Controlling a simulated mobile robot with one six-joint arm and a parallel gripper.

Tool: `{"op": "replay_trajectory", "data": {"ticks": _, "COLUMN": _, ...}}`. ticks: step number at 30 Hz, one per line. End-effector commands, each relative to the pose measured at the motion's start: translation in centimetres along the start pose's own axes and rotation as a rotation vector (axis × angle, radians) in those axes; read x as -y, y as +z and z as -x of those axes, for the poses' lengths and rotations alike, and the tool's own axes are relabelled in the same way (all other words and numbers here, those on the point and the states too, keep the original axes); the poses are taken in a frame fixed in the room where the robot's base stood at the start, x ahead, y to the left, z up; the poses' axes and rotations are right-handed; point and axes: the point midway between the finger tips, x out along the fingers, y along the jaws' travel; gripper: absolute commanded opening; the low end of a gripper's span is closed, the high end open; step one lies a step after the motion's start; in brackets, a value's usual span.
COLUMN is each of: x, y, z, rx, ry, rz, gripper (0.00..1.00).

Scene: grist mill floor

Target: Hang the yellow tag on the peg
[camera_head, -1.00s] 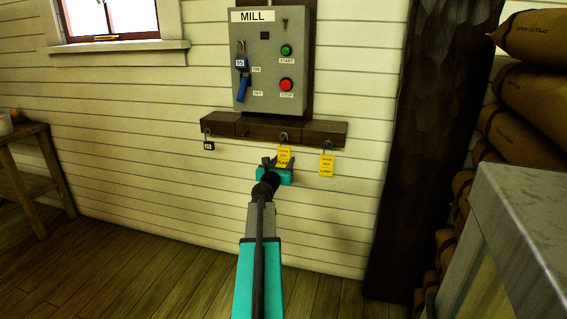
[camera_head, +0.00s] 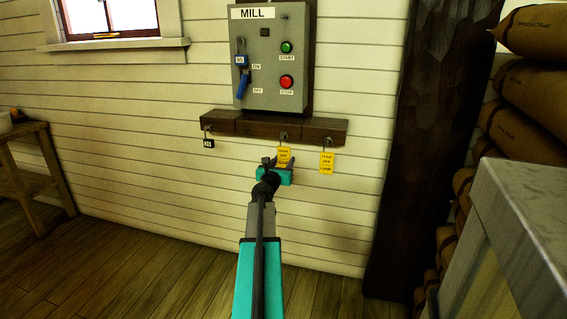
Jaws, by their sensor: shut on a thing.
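My gripper (camera_head: 275,166) is in front of the wall, just below the wooden peg rail (camera_head: 225,122). It is shut on a yellow tag (camera_head: 284,157) with dark lettering, at the middle peg (camera_head: 283,137). The tag's top is close under this peg; I cannot tell whether its hole is around the peg. A second yellow tag (camera_head: 327,163) hangs from the right peg of the rail.
A dark post (camera_head: 425,140), stacked sacks (camera_head: 530,90) and a grey-topped block (camera_head: 520,200) stand right. A wooden table (camera_head: 30,160) stands left.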

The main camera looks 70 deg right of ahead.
Motion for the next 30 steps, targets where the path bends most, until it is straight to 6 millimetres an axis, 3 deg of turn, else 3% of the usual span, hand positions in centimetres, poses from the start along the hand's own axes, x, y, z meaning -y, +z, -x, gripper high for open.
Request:
{"op": "replay_trajectory", "data": {"ticks": 3, "x": 0.0, "y": 0.0, "z": 0.0, "rx": 0.0, "ry": 0.0, "rz": 0.0, "gripper": 0.22}}
{"op": "replay_trajectory", "data": {"ticks": 4, "x": 0.0, "y": 0.0, "z": 0.0, "rx": 0.0, "ry": 0.0, "rz": 0.0, "gripper": 0.45}}
{"op": "replay_trajectory", "data": {"ticks": 7, "x": 0.0, "y": 0.0, "z": 0.0, "rx": 0.0, "ry": 0.0, "rz": 0.0, "gripper": 0.62}}
{"op": "replay_trajectory", "data": {"ticks": 8, "x": 0.0, "y": 0.0, "z": 0.0, "rx": 0.0, "ry": 0.0, "rz": 0.0, "gripper": 0.63}}
{"op": "replay_trajectory", "data": {"ticks": 20, "x": 0.0, "y": 0.0, "z": 0.2, "rx": 0.0, "ry": 0.0, "rz": 0.0, "gripper": 0.63}}
{"op": "replay_trajectory", "data": {"ticks": 30, "x": 0.1, "y": 0.0, "z": 2.4, "rx": 0.0, "ry": 0.0, "rz": 0.0, "gripper": 0.63}}
